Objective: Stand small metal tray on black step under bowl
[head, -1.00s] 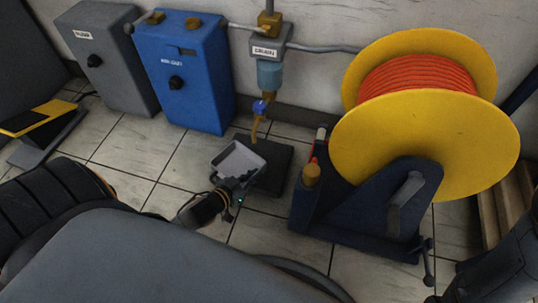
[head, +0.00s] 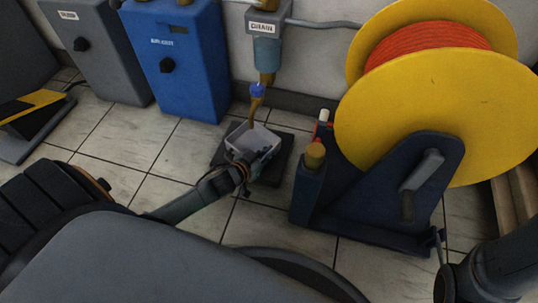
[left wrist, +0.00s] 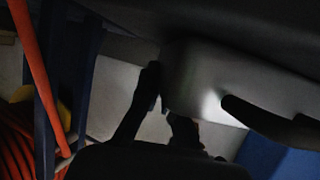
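The small grey metal tray (head: 262,139) is at my left gripper (head: 240,170) in the head view, over the black step (head: 272,177). The gripper appears shut on its near edge. The tray looks tilted, and I cannot tell whether it touches the step. In the left wrist view the grey tray (left wrist: 195,75) shows close up between the dark fingers. The bluish filter bowl (head: 267,52) hangs on the wall above the step, with a brass drain piece and blue knob below it. My right arm shows at the lower right; its gripper is out of view.
A blue cabinet (head: 180,65) and grey pump box (head: 98,55) stand left of the step. A yellow reel (head: 440,110) of orange hose on a dark blue stand (head: 385,235) stands close on the right. Tiled floor left of the step is clear.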

